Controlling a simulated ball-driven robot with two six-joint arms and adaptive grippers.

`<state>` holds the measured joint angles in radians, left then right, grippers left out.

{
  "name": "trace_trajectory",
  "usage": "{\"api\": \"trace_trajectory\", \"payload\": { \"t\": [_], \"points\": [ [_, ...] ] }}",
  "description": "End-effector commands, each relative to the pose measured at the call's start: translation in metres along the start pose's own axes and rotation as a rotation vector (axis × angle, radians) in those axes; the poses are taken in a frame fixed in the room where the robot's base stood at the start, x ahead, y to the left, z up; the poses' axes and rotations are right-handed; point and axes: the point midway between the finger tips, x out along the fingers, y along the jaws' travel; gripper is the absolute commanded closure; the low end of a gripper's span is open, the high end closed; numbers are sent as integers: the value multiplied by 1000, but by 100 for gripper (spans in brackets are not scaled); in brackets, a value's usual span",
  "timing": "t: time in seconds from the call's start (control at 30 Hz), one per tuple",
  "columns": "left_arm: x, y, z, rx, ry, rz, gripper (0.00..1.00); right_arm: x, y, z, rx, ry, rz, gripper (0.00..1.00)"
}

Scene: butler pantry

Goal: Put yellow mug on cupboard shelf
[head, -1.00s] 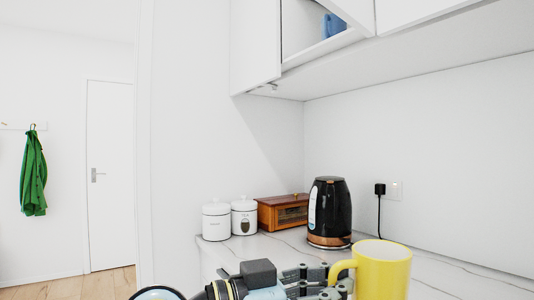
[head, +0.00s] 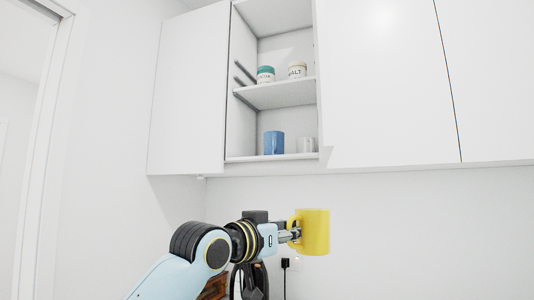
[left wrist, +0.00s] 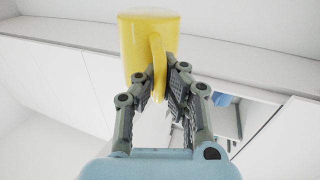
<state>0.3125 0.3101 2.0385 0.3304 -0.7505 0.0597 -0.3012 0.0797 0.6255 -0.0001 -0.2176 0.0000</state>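The yellow mug (head: 316,232) is upright in the air below the cupboard, in front of the wall. My left gripper (head: 292,235) is shut on its handle, from the left side. In the left wrist view the fingers (left wrist: 161,76) close around the handle of the mug (left wrist: 150,42). The open cupboard section shows a lower shelf (head: 248,158) and a middle shelf (head: 272,95), both above the mug. A blue mug (head: 274,143) and a white mug (head: 305,145) stand on the lower shelf. My right gripper is not in view.
Two jars, one teal-lidded (head: 265,74) and one marked salt (head: 297,70), stand on the middle shelf. A closed door panel (head: 390,80) lies to the right of the opening. The black kettle (head: 254,280) is partly hidden behind my left arm.

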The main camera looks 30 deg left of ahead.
Motion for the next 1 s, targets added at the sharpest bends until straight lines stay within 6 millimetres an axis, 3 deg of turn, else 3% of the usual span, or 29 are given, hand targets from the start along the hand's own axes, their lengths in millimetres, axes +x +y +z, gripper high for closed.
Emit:
{"api": "trace_trajectory", "payload": {
  "t": [0.03, 0.1, 0.3, 0.4, 0.5, 0.6, 1.0],
  "points": [
    [11, -9, -47, -1, 13, -42, 100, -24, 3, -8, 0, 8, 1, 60],
    [22, -24, -88, -1, 12, -110, 100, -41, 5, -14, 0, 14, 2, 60],
    [40, -62, -199, -3, 10, -295, 100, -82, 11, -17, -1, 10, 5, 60],
    [42, -74, -239, -2, 8, -364, 100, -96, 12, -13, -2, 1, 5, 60],
    [42, -83, -265, -1, 5, -413, 100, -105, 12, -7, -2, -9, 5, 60],
    [41, -88, -279, 0, 3, -440, 100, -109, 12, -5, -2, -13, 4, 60],
    [40, -89, -282, 2, 3, -451, 100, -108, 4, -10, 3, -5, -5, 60]
  ]
}}
